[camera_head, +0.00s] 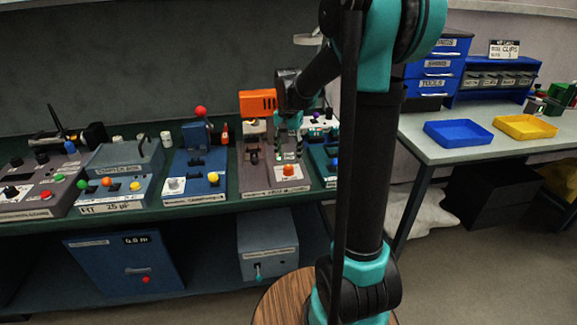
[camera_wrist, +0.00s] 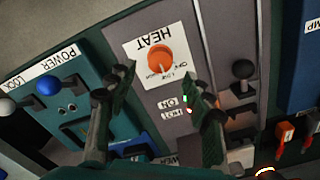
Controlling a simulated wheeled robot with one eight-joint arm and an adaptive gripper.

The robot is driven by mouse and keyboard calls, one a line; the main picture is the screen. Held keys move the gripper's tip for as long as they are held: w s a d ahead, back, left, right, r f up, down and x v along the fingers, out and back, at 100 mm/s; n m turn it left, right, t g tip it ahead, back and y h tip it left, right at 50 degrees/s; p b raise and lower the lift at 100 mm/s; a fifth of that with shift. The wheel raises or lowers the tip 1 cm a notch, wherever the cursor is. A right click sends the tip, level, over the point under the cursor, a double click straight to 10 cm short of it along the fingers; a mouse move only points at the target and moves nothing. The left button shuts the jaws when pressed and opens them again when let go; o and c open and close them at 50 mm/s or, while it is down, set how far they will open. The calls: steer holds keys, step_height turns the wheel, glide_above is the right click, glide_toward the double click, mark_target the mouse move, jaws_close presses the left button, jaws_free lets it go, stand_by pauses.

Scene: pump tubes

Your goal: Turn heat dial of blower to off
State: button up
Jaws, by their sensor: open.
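The blower's heat dial is an orange round knob (camera_head: 288,170) on a white label at the front of a grey-brown panel (camera_head: 254,178). In the wrist view the dial (camera_wrist: 160,59) sits under the upside-down word HEAT, with small markings beside it. My gripper (camera_head: 290,152) is above the panel, just behind the dial in the head view. In the wrist view my gripper (camera_wrist: 158,84) is open and empty. Its two fingers stand left and right, with the dial beyond the gap between them. No contact with the dial shows.
An orange blower body (camera_head: 258,102) stands at the panel's back. A black-knobbed lever (camera_wrist: 243,69) is right of the dial in the wrist view; a blue knob (camera_wrist: 48,86) is left. Other control boxes, such as the blue one (camera_head: 194,180), crowd the bench on both sides.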

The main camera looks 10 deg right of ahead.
mark_target(289, 166)
steer(key=shift+f, duration=2.75)
steer(key=shift+c, duration=0.2)
steer(key=c, duration=1.1)
steer(key=n, duration=0.4)
steer(key=shift+n, duration=2.5)
